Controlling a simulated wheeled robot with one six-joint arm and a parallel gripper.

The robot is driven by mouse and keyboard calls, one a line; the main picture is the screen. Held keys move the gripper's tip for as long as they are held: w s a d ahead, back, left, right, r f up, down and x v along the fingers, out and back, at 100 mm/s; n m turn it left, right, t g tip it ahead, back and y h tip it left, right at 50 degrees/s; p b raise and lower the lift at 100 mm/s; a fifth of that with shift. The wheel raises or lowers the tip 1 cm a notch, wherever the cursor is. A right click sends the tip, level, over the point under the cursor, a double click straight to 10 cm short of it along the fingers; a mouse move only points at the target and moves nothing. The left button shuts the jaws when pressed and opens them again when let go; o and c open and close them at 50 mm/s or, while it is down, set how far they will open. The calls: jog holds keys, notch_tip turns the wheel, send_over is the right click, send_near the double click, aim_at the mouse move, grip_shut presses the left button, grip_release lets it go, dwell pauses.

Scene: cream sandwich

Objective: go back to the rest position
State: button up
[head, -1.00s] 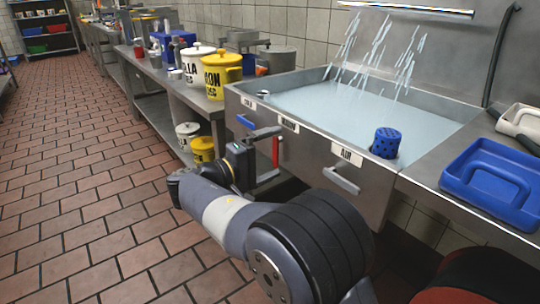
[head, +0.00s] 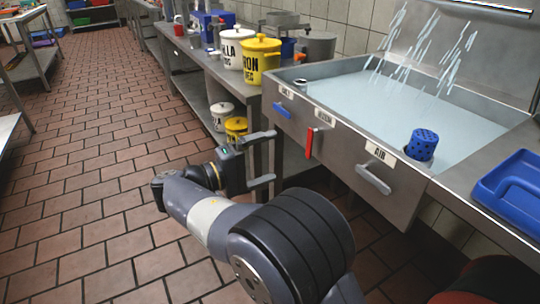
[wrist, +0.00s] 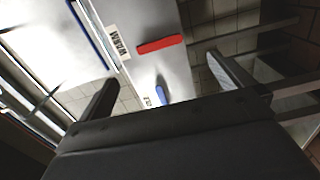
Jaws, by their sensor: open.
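My gripper (head: 275,156) is open and empty in the head view, at the end of my arm and left of the sink unit's front. Its two fingers are spread apart. In the wrist view my gripper (wrist: 168,75) shows a finger at each side, with nothing between them. Beyond the fingers are a red handle (wrist: 160,44) and a blue handle (wrist: 161,88). The head view shows the red handle (head: 309,142) hanging down and the blue handle (head: 283,110) on the sink front.
The steel sink (head: 350,95) holds pale liquid and a blue perforated cup (head: 422,145). A grey handle (head: 373,179) sticks out under the AIR label. A blue tray (head: 515,190) is at right. White and yellow pots (head: 258,60) stand on the bench. The brick floor at left is clear.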

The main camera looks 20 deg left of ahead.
aim_at(308, 144)
jog(key=b+x, duration=0.3)
jog(key=x, duration=0.6)
jog(key=shift+w+d+f, duration=0.1)
jog(key=shift+w+d, duration=0.55)
jog(key=shift+w, duration=0.1)
